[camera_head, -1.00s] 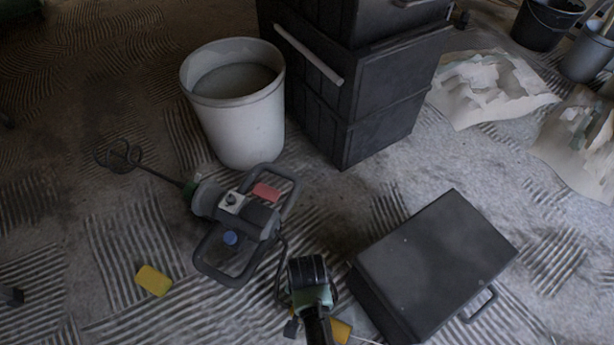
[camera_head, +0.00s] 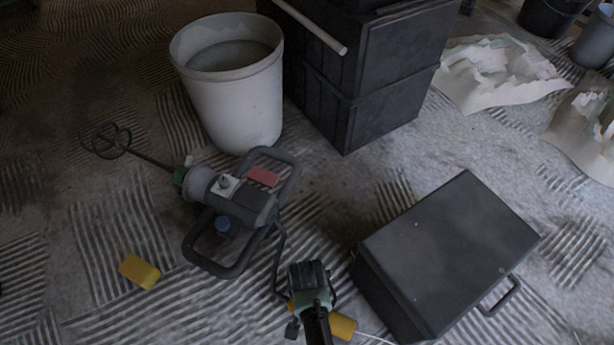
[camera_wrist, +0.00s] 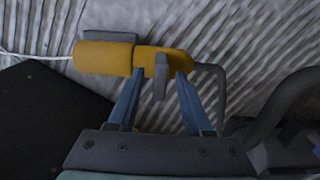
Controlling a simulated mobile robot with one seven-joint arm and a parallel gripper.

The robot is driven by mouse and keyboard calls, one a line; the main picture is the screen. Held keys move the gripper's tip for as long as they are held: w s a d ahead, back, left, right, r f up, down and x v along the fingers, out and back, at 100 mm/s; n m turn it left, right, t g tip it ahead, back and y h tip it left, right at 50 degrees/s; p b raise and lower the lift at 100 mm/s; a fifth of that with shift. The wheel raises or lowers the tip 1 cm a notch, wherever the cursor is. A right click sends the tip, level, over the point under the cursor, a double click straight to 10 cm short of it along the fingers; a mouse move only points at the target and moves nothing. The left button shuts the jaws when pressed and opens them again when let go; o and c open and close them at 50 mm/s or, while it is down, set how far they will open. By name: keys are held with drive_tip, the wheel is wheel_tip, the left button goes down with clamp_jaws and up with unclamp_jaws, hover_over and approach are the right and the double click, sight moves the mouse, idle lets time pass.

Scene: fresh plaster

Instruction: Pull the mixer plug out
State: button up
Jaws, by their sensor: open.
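The mixer (camera_head: 235,205), grey and black with a looped handle frame, lies on the floor with its paddle pointing left. Its dark cable runs to a yellow plug (camera_wrist: 178,60). The plug meets a yellow socket piece (camera_wrist: 102,58) with a white cable, end to end without a visible gap; part of this yellow pair shows in the head view (camera_head: 342,326). My gripper (camera_wrist: 160,73) is open, its two blue fingers reaching to the plug. A grey upright piece (camera_wrist: 160,80) stands between the fingers. Whether the fingers touch the plug I cannot tell.
A black case (camera_head: 450,250) stands close on the right of the plug. A white bucket (camera_head: 230,95) and stacked black boxes (camera_head: 365,85) stand behind. A yellow block (camera_head: 139,272) lies at left. Crumpled sheets (camera_head: 500,75) lie at back right.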

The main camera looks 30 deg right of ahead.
clamp_jaws()
idle(1.4)
